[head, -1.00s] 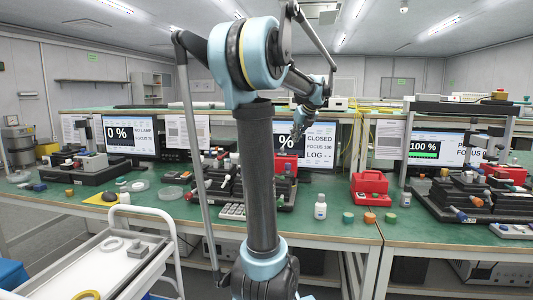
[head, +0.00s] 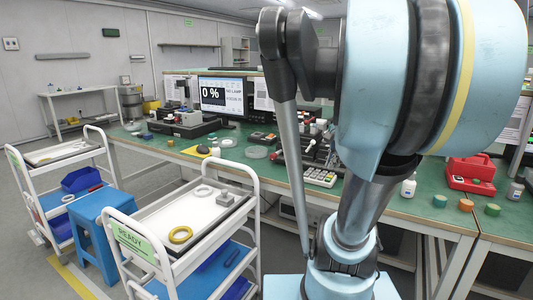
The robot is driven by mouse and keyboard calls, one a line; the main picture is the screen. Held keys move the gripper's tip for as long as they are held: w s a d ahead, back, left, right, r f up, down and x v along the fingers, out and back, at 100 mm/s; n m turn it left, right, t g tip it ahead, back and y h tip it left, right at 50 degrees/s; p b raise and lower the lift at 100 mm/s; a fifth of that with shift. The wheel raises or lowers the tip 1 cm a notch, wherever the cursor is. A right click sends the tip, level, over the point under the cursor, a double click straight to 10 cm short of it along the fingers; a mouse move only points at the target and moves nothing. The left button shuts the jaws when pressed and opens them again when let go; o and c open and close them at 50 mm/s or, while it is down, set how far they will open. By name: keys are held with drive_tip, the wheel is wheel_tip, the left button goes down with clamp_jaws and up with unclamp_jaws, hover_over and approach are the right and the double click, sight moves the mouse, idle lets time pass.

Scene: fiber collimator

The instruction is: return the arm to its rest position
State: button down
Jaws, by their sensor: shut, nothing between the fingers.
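My arm (head: 385,130) fills the right half of the head view, with a large pale blue joint close to the camera and a grey link beside it. My gripper is not in view; the end of the arm is hidden or outside the frame. I cannot tell from this view what pose the gripper has.
A green-topped bench (head: 165,146) runs behind the arm, with a "0 %" monitor (head: 221,95), a keypad (head: 319,177) and a red case (head: 470,175). A white cart (head: 155,215) marked READY stands in front, beside a blue stool (head: 92,220). Another cart (head: 60,155) is at left.

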drive_tip(key=s+a+f+n, duration=0.2)
drive_tip(key=s+f+n, duration=0.4)
drive_tip(key=s+f, duration=0.1)
drive_tip(key=s+a+f+n+g+h, duration=0.1)
drive_tip(key=s+a+f+n, duration=0.1)
drive_tip(key=s+f+n, duration=0.5)
drive_tip(key=shift+a+g, duration=0.25)
drive_tip(key=shift+g, duration=0.05)
drive_tip(key=shift+w+f, duration=0.15)
drive_tip(key=shift+w, duration=0.2)
drive_tip(key=c, duration=2.3)
unclamp_jaws()
